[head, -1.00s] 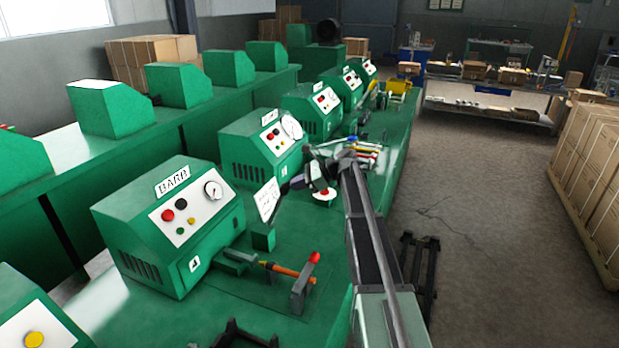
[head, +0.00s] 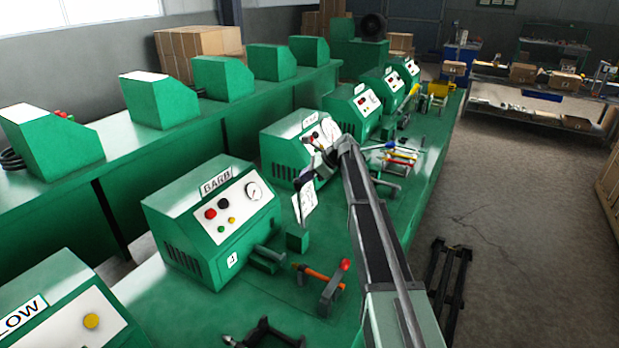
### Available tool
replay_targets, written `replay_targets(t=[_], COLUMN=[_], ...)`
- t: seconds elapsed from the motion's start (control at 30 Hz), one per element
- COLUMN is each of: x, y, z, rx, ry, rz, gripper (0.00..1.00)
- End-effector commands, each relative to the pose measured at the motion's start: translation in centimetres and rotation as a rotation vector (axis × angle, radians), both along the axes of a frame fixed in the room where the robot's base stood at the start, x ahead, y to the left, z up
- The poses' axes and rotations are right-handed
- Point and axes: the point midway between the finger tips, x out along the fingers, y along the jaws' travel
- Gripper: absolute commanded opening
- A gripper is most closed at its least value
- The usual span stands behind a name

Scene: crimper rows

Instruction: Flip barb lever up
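The green machine labelled BARB (head: 212,215) stands left of centre, with red and black buttons and a dial on its white panel. At its front right, a grey lever with a red knob (head: 345,265) slants up from the bench. An orange rod (head: 317,274) lies beside the lever, pointing toward the machine. My gripper (head: 312,178) is above the bench, beyond the lever and in front of the machine behind BARB. It is apart from the lever. Its fingers are dark and small, so their opening is unclear.
A white card (head: 304,203) shows just below my gripper; I cannot tell what carries it. A green block (head: 297,240) stands between the lever and my gripper. A dark frame (head: 262,334) lies at the near edge. Tools (head: 395,155) lie farther along the bench.

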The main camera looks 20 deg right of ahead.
Motion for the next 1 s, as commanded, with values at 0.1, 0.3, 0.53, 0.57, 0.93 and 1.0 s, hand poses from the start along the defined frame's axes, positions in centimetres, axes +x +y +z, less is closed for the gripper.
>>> replay_targets(t=[0.1,0.3,0.53,0.57,0.93,1.0], x=[0.1,0.1,-0.7,-0.9,-2.6,-2.8], y=[0.2,0.2,-1.2,-1.6,-7.2,-7.9], z=[0.0,0.0,0.3,0.4,6.9,7.7], rx=[0.002,0.003,0.001,0.002,0.001,0.001], ry=[-0.001,-0.002,-0.002,-0.001,-0.002,-0.002], rz=[0.001,0.001,0.001,0.002,0.005,0.005], gripper=[0.0,0.0,0.0,0.0,0.0,0.0])
